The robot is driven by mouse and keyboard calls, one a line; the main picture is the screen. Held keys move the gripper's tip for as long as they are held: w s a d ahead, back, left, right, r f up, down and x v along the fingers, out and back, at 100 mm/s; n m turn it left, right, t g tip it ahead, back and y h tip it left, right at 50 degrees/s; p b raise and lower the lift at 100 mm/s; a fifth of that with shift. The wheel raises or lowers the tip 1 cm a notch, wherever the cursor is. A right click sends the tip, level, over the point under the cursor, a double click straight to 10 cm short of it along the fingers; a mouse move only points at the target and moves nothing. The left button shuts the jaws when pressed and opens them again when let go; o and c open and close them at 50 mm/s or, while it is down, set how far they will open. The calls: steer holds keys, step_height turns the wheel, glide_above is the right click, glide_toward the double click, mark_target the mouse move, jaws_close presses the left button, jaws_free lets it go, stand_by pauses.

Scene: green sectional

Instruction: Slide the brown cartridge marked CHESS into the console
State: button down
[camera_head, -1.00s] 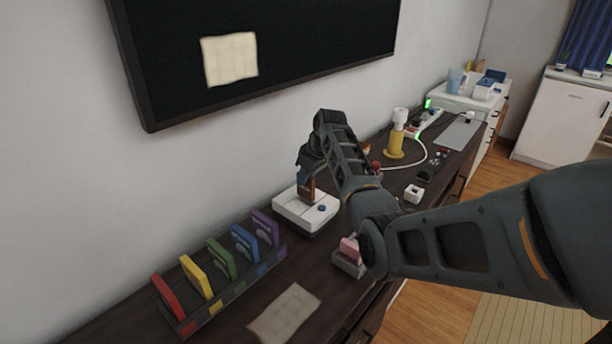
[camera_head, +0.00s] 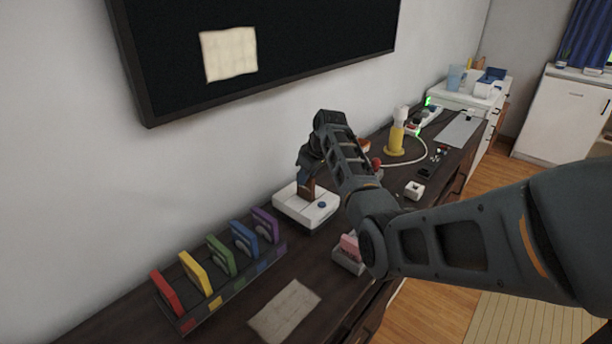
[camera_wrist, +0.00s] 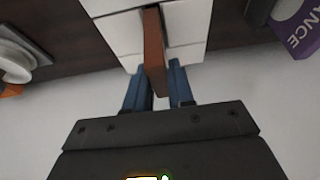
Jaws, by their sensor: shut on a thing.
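The brown cartridge (camera_head: 308,192) stands upright at the top of the white console (camera_head: 297,213), which has a blue button. Its lower end meets the console's top; I cannot tell how deep it sits. Its CHESS marking is not readable. My gripper (camera_head: 305,176) is shut on the cartridge from above. In the wrist view, the blue fingers of my gripper (camera_wrist: 160,82) hold both sides of the brown cartridge (camera_wrist: 153,50). There the cartridge lines up with the gap in the white console (camera_wrist: 115,32). My arm hides part of the console's surroundings in the head view.
A dark rack (camera_head: 225,297) with several coloured cartridges stands to the left. A pink object (camera_head: 350,246) in a grey holder sits in front of the console. A yellow-based object (camera_head: 396,142) and a white cable are behind. A beige sheet (camera_head: 285,311) lies on the dark table.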

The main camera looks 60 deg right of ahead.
mark_target(306, 185)
steer(key=shift+f+b, duration=1.15)
steer(key=shift+f, duration=0.8)
steer(key=c, duration=0.9)
jaws_free()
steer(key=shift+r, duration=0.1)
steer(key=v, duration=0.7)
steer(key=shift+s+r, duration=0.15)
steer(key=shift+r, duration=0.2)
